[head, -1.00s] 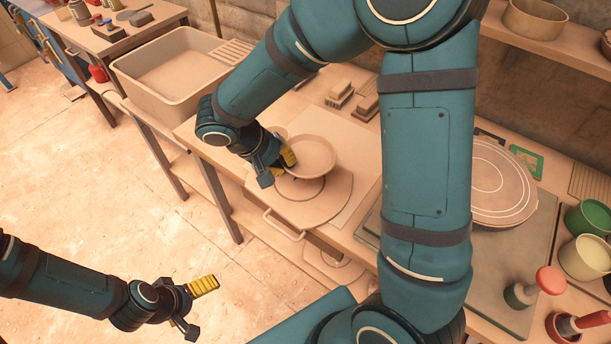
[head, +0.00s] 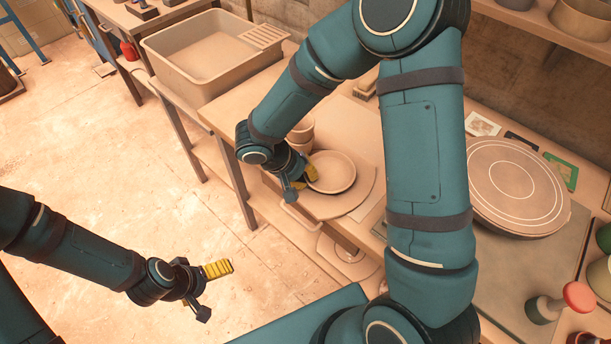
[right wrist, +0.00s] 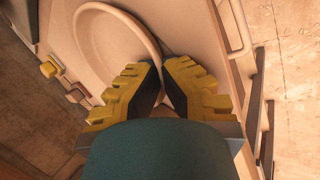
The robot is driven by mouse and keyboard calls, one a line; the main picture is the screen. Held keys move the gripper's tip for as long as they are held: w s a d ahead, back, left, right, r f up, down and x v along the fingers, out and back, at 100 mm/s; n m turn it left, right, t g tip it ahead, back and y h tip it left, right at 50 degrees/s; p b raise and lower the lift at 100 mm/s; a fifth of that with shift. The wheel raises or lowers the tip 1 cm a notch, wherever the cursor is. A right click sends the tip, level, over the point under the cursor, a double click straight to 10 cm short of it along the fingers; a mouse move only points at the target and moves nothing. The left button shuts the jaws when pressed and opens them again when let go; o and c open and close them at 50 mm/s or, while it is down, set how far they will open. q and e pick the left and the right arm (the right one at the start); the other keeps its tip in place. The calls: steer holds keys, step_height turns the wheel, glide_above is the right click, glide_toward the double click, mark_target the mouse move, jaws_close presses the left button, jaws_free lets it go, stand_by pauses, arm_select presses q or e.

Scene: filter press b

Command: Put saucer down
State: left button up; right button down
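The saucer (head: 331,170) is a round, shallow, clay-coloured dish with a raised rim. It is level, at or just above the round board (head: 356,200) on the bench; I cannot tell whether it touches. My right gripper (head: 306,180) is at its left edge. In the right wrist view the saucer (right wrist: 105,45) lies at the left, and my right gripper's yellow fingers (right wrist: 168,66) are close together with its rim between them. The fingers hide that part of the rim. My left gripper (head: 211,291) is open and empty over the floor.
Clay-coloured cups (head: 301,133) stand just behind my right gripper. A sink basin (head: 205,62) is at the back left. A large round disc with rings (head: 515,185) and a red-knobbed tool (head: 577,296) are at the right.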

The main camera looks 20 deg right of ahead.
steer(key=shift+f+b, duration=0.2)
steer(key=shift+b, duration=0.15)
steer(key=c, duration=1.1)
jaws_free()
steer(key=shift+s, duration=0.1)
steer(key=shift+c, duration=0.2)
steer(key=shift+a+r+p, duration=0.1)
steer(key=shift+r+p, duration=0.15)
steer(key=shift+p, duration=0.2)
steer(key=p+v, duration=0.1)
steer(key=v, duration=1.1)
steer(key=shift+p, duration=0.35)
